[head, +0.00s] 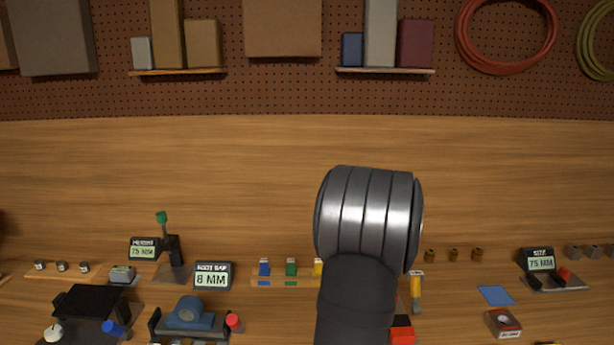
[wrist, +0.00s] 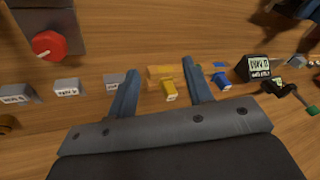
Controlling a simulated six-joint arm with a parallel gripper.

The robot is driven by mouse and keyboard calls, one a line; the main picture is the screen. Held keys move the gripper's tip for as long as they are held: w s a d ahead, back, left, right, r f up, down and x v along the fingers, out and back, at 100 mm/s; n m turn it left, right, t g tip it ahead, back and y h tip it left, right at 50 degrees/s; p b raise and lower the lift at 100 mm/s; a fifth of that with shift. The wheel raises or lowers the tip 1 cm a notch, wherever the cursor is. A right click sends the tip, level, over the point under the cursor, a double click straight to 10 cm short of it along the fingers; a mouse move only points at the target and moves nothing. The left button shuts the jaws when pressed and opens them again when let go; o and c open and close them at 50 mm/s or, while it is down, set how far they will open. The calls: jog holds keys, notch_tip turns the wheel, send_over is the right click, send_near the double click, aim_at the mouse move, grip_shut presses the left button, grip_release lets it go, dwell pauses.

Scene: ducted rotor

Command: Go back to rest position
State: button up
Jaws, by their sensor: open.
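My gripper (wrist: 160,68) shows in the wrist view with its two blue-grey fingers spread apart and nothing held between them. A yellow piece (wrist: 169,91) shows in the gap between the fingers, lying beyond them on the bench near a wooden strip. I cannot tell how far it is below the fingertips. In the head view my grey arm rises in front of the bench, right of centre, and hides part of it. The gripper itself cannot be made out there.
The wooden bench (head: 200,180) is clear along its back half. Its front holds a black box (head: 87,306), a blue ducted part (head: 186,314), an 8 MM display (head: 212,276) and small coloured pieces on a strip. Displays and a red-knobbed box (wrist: 47,43) stand around my gripper's view.

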jog(key=s+d+f+m+t+y, duration=0.2)
jog(key=s+d+m+t, duration=0.2)
jog(key=d+m, duration=0.45)
jog(key=s+d+f+m+t+y, duration=0.2)
jog(key=s+d+m+t, duration=0.3)
jog(key=m, duration=0.6)
jog(key=s+d+f+m+t+h, duration=0.1)
jog(key=s+d+m+t, duration=0.1)
jog(key=m, duration=0.4)
jog(key=s+d+f+m+t+h, duration=0.1)
jog(key=s+d+m+t+h, duration=0.1)
jog(key=s+m, duration=0.3)
jog(key=s+d+f+m+t+h, duration=0.1)
jog(key=s+d+m+t, duration=0.1)
jog(key=s+d+m, duration=0.2)
jog(key=shift+s+f+m+t, duration=0.1)
jog(key=shift+s+m+t, duration=0.05)
jog(key=shift+m, duration=0.55)
jog(key=shift+s+m+t, duration=0.1)
jog(key=shift+m+t, duration=0.05)
jog(key=shift+m, duration=0.5)
jog(key=shift+w+h, duration=0.15)
jog(key=shift+h, duration=0.15)
jog(key=shift+w+a, duration=0.2)
jog(key=shift+w, duration=1.1)
